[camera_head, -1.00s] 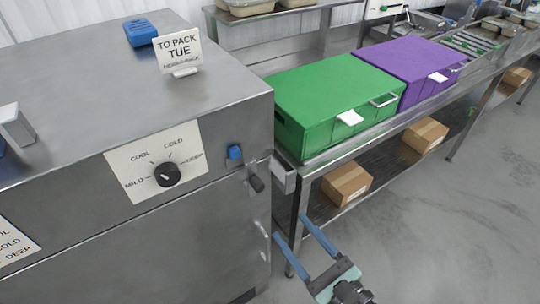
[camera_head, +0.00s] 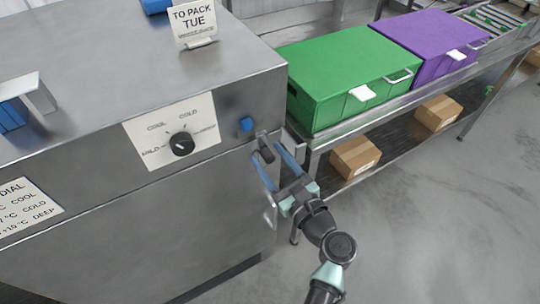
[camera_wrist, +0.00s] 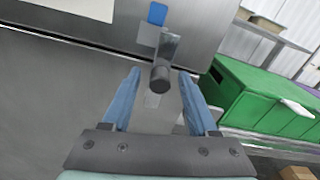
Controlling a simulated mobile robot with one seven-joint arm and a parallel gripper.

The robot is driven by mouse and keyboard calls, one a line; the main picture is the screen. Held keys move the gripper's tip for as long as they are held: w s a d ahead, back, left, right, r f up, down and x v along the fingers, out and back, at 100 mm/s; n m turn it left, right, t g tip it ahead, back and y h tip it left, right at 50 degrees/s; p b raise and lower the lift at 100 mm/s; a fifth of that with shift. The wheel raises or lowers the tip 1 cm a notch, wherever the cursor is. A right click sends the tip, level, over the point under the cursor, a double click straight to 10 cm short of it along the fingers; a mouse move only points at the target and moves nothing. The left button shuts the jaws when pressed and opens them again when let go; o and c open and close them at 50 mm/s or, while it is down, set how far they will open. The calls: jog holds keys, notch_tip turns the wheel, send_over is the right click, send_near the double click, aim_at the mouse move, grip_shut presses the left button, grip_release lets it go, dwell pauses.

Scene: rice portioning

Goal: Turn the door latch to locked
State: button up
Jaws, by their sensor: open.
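The door latch (camera_head: 266,154) is a dark, short handle on a metal plate at the upper right corner of the steel cabinet's front. In the wrist view the latch (camera_wrist: 160,79) shows as a dark round knob end pointing toward the camera. My gripper (camera_head: 269,164) is open, with its blue fingers reaching up to either side of the latch. In the wrist view my gripper (camera_wrist: 158,85) has one finger left of the knob and one right, with gaps on both sides. I cannot tell whether the fingertips reach past the knob.
The door handle (camera_head: 270,212) is below. A green box (camera_head: 335,70) and a purple box (camera_head: 425,42) stand on the bench to the right.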

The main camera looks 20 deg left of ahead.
jog(key=shift+w+a, duration=0.1)
grip_shut()
dwell(0.3)
dwell(1.1)
